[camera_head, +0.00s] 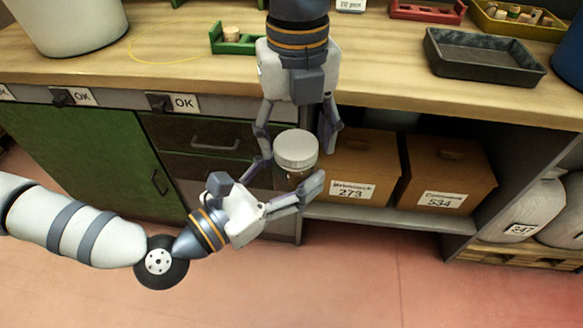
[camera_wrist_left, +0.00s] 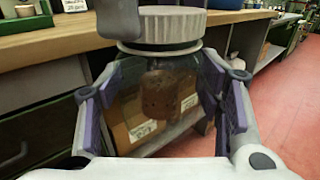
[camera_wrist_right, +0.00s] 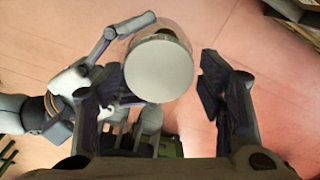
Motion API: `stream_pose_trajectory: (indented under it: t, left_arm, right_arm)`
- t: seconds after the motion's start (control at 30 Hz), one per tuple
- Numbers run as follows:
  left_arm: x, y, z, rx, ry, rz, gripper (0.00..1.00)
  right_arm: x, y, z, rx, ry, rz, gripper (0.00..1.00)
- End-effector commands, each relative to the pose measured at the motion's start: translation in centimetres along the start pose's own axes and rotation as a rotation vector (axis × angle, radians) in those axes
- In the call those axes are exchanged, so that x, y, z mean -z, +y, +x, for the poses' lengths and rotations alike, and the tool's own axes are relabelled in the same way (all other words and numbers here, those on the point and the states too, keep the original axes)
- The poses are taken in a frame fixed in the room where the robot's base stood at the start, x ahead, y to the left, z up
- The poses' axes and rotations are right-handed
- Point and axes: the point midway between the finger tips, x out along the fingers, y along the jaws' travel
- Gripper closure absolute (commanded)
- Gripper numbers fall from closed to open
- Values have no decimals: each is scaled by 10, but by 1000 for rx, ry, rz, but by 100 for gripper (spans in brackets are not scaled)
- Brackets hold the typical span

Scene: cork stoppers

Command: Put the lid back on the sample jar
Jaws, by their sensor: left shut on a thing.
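The sample jar (camera_wrist_left: 160,75) is clear glass with brown cork stoppers inside. My left gripper (camera_head: 285,187) is shut on its sides and holds it upright in the air in front of the bench. The pale grey lid (camera_head: 296,147) is at the jar's mouth, with its ribbed side showing in the left wrist view (camera_wrist_left: 172,25). I cannot tell whether it is fully seated. My right gripper (camera_wrist_right: 160,88) points down over the jar, its fingers spread on either side of the lid with small gaps. The lid's round top faces the right wrist camera (camera_wrist_right: 158,70).
The wooden bench top (camera_head: 385,75) lies behind the jar. It carries a dark tray (camera_head: 484,60), a green holder (camera_head: 240,45) with a cork and a white bucket (camera_head: 70,22). Cardboard boxes (camera_head: 447,175) stand on the shelf below.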

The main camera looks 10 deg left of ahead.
Motion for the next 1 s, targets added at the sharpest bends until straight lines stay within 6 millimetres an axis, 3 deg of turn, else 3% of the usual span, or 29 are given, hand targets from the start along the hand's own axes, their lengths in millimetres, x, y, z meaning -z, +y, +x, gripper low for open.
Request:
stream_pose_trajectory:
  t: [0.03, 0.13, 0.17, 0.37, 0.47, 0.8, 0.9, 1.0]
  left_arm:
    - [-1, 0, 0, 0, -2, 1, 100]
    - [-1, 0, 0, 0, -2, 1, 100]
    - [-1, 0, 0, 0, -2, 1, 100]
    - [-1, 0, 0, -1, -3, 1, 100]
    - [-1, 0, 0, -1, -3, 1, 100]
    - [-1, 1, 0, -2, -3, 1, 100]
    - [-1, 1, 0, -2, -3, 1, 100]
    - [-1, 1, 0, -2, -3, 1, 100]
  right_arm:
    - [0, 0, 0, 0, -1, 0, 56]
    - [0, 0, 0, 1, -1, 0, 79]
    - [0, 0, 0, 1, -1, 0, 82]
    - [0, -1, -1, 5, 0, 86, 82]
    - [0, -1, -1, 9, -5, 382, 82]
    - [0, -1, 0, 9, -13, 1952, 82]
    - [0, -1, 1, 7, -12, 2349, 82]
    - [0, 0, 1, 6, -10, 2635, 82]
